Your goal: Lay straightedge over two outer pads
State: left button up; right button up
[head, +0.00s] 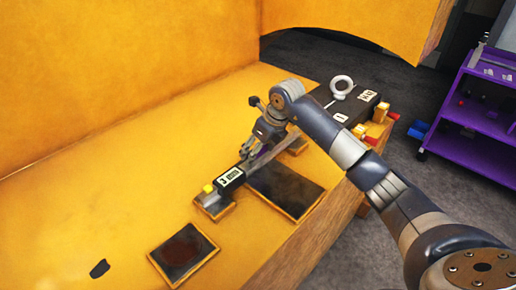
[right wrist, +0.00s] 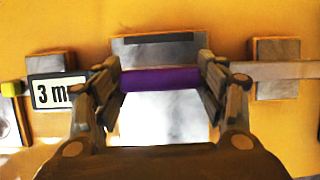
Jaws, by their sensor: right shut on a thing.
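My right gripper (head: 262,150) is shut on the purple grip (right wrist: 160,80) of a long grey straightedge (head: 278,149). The bar's right part (right wrist: 295,70) passes across a small outer pad (right wrist: 277,88). I cannot tell whether the bar touches the pads. My left gripper is out of view.
A separate dark pad (head: 183,250) lies at the front of the orange surface, with a black scrap (head: 99,268) to its left. A purple cart (head: 480,110) stands on the floor at right.

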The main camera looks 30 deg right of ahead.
jog(key=o, duration=1.5)
jog(key=shift+o, duration=0.3)
jog(key=b+v, duration=0.2)
jog(key=v, duration=1)
jog(key=shift+r, duration=0.1)
